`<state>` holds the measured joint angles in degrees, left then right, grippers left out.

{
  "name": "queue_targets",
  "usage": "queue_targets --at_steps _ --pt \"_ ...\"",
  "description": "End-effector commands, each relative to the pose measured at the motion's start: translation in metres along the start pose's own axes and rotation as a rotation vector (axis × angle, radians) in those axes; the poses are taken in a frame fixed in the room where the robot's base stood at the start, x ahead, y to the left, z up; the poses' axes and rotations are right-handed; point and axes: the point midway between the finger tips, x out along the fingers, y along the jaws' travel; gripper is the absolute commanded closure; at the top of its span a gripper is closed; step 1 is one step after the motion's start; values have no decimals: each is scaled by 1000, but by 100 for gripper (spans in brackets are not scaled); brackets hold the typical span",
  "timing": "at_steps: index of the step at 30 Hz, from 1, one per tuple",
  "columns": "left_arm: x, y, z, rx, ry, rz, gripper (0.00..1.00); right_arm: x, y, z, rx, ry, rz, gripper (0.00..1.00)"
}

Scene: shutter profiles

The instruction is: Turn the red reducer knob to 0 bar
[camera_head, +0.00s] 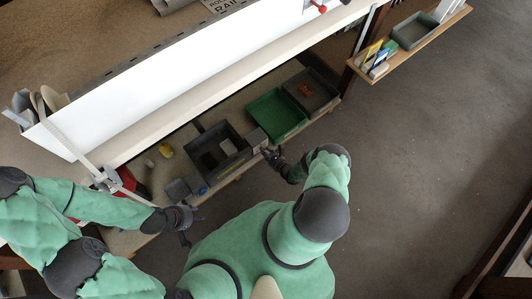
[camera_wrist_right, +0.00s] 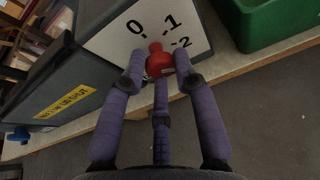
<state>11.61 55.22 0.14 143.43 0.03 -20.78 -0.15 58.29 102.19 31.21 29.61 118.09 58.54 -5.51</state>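The red reducer knob (camera_wrist_right: 158,62) sits on a white dial plate (camera_wrist_right: 128,30) marked 0, 1 and 2, on the end of a grey box. A small stub on the knob points up, roughly between 0 and 1. My right gripper (camera_wrist_right: 160,64) has a purple finger against each side of the knob and a third below it, with no clear gap. In the head view my right gripper (camera_head: 272,155) is at the grey box's right end and hides the knob.
The grey box (camera_head: 240,142) stands on a low shelf. A green crate (camera_head: 277,112) and a grey crate (camera_head: 332,98) stand to its right. The floor (camera_head: 420,150) at right is clear.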

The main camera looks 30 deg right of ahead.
Motion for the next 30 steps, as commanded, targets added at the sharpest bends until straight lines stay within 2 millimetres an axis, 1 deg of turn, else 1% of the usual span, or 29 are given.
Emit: queue_targets --at_steps 1,2,9,14,20,30 --pt "0 0 0 0 0 0 60 0 -1 -1 1 4 -2 96" --pt "0 0 0 0 0 0 60 0 -1 -1 1 4 -2 100" --pt "0 0 0 0 0 0 60 0 -1 -2 -7 6 -6 100" --pt "0 0 0 0 0 0 60 -1 0 -2 -47 7 -24 100" --pt "0 0 0 0 0 0 60 -1 2 -3 -158 9 -69 100" --pt "0 0 0 0 0 0 60 -1 3 -4 -391 10 -166 100"
